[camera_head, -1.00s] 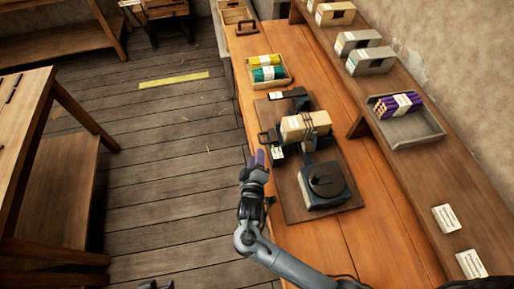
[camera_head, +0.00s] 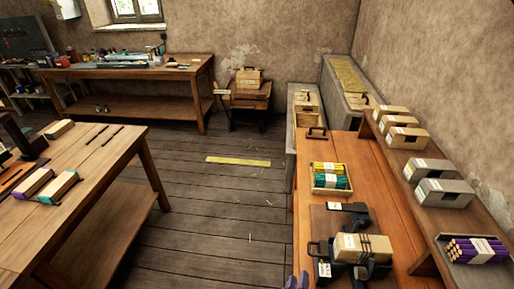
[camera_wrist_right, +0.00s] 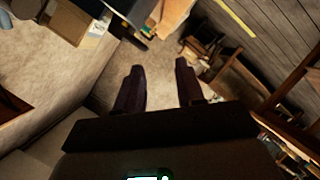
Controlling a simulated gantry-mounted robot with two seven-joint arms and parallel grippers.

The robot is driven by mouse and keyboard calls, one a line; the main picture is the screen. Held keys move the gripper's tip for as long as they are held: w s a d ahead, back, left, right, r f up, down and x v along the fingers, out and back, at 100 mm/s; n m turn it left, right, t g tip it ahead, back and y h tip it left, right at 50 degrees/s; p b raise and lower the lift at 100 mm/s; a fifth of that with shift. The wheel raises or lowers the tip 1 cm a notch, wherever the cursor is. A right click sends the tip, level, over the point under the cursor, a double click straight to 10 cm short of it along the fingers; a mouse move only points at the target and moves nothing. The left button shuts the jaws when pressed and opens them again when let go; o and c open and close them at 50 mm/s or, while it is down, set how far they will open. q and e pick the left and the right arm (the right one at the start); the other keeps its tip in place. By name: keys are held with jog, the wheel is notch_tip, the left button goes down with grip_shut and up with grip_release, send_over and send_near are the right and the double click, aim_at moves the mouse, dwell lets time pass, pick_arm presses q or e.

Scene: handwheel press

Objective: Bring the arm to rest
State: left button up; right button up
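My right gripper (camera_head: 298,282) shows only as purple fingertips at the bottom edge of the head view, left of the press. In the right wrist view its two dark fingers (camera_wrist_right: 157,82) stand apart with nothing between them. The handwheel press (camera_head: 375,268) stands on the right bench, its lower part cut off by the frame. A tan wrapped bundle (camera_head: 362,247) sits in it. The right arm's links are out of the head view. My left gripper is not in view.
On the right bench (camera_head: 340,145), a tray (camera_head: 331,192) holds yellow and green bundles. Several boxes and a tray of purple sticks (camera_head: 475,250) line the raised shelf. A table (camera_head: 90,190) stands at left. The floor between, with a yellow strip (camera_head: 238,161), is open.

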jog(key=s+g+y, duration=0.1)
jog(key=s+y, duration=0.1)
jog(key=s+d+f+m+g+y, duration=0.1)
jog(key=s+y, duration=0.1)
jog(key=s, duration=0.1)
jog(key=s+f+m+g+y, duration=0.1)
jog(key=s+g+y, duration=0.1)
jog(key=s, duration=0.1)
jog(key=shift+s+d+f, duration=0.1)
jog(key=shift+d, duration=0.25)
jog(key=s+d+r+m+g, duration=0.1)
jog(key=s+d+r+g, duration=0.1)
jog(key=s, duration=0.4)
jog(key=s+d+r+g, duration=0.1)
jog(key=s+d+g, duration=0.15)
jog(key=s, duration=0.45)
notch_tip(320, 180, up, 25)
jog(key=s+p, duration=0.1)
jog(key=p, duration=2.3)
jog(key=shift+d+g, duration=0.15)
jog(key=shift+g, duration=0.2)
